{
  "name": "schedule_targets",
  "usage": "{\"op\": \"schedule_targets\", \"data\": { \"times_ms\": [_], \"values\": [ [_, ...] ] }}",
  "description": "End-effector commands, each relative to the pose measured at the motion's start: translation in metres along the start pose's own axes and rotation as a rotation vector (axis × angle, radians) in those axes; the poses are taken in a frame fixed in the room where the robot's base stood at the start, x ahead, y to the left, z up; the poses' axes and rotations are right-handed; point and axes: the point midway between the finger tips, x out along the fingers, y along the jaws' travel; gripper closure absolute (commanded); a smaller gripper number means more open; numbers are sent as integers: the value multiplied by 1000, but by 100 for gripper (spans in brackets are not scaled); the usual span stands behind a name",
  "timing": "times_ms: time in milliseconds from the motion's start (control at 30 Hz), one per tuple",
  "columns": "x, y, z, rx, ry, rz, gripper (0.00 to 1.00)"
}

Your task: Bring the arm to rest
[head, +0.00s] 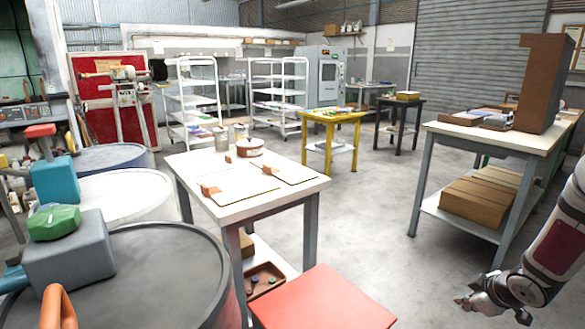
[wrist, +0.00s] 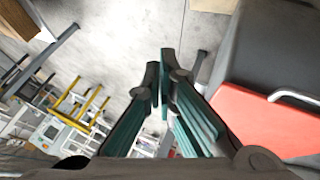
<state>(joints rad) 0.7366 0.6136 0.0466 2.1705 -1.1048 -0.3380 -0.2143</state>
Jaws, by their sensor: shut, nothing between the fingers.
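My gripper (head: 468,301) hangs low at the lower right of the head view, over the bare floor and in front of the right workbench. In the wrist view my gripper (wrist: 160,92) has its two fingers together at the tips, with nothing between them. It is apart from every bench and object. Part of my arm (head: 556,240) runs off the right edge of the head view, so the rest of it is hidden.
A white table (head: 183,165) with boards and a round brush-like item (head: 249,148) stands in the middle. A red-topped cabinet (head: 325,302) is at the front. Drums (head: 150,300) are at left. A workbench (head: 480,133) with boxes is at right. The centre floor (head: 370,215) is clear.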

Motion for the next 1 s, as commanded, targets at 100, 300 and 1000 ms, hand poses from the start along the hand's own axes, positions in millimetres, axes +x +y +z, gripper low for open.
{"op": "schedule_targets", "data": {
  "times_ms": [100, 300, 1000],
  "values": [
    [-35, 13, -18, 23, -85, 55, 100],
    [-95, 16, -41, 102, -209, 124, 100],
    [-300, -116, -77, 500, -433, 101, 100]
  ]
}}
